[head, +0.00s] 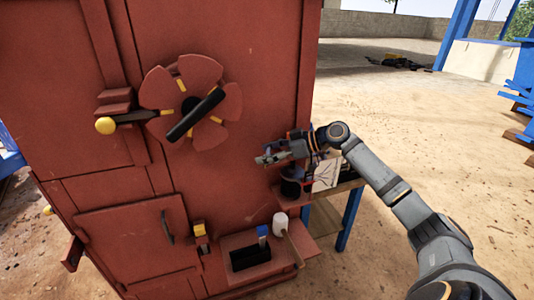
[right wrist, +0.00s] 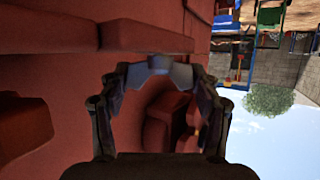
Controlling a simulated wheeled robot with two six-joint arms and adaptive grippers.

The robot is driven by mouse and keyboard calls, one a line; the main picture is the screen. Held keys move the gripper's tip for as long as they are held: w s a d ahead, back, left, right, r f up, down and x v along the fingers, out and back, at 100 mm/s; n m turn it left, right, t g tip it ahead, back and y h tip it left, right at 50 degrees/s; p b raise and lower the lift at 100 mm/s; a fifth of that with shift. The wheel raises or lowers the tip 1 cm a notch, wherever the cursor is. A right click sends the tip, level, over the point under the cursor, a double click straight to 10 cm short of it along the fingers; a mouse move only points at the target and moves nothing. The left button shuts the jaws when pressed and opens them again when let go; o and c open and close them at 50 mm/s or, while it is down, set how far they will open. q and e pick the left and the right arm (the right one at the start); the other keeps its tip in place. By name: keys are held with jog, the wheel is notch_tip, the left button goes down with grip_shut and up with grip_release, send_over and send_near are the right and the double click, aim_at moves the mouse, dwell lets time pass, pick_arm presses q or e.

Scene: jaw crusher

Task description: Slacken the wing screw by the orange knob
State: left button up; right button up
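The red machine (head: 255,60) fills the left and middle of the head view. A yellow-orange knob (head: 105,125) sits on a dark rod at its left. Beside it is a red lobed wheel (head: 223,100) with yellow marks, crossed by a thick black bar (head: 195,115). I cannot clearly make out a separate wing screw. My right gripper (head: 264,158) is to the right of and below the wheel, close to the red front, pointing left. In the right wrist view its fingers (right wrist: 160,70) come together at the tips; I see nothing held. My left gripper is out of view.
Below my right gripper are a small side table with a paper (head: 326,175) and a dark round item (head: 291,185). A low red shelf holds a black box (head: 250,257) and a white cylinder (head: 280,224). Sandy floor (head: 400,130) lies open at right. A red ledge (right wrist: 145,36) crosses the wrist view.

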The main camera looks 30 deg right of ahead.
aim_at(267, 152)
jog(key=o, duration=0.3)
jog(key=shift+o, duration=0.2)
notch_tip(267, 152, up, 10)
dwell(0.3)
dwell(0.4)
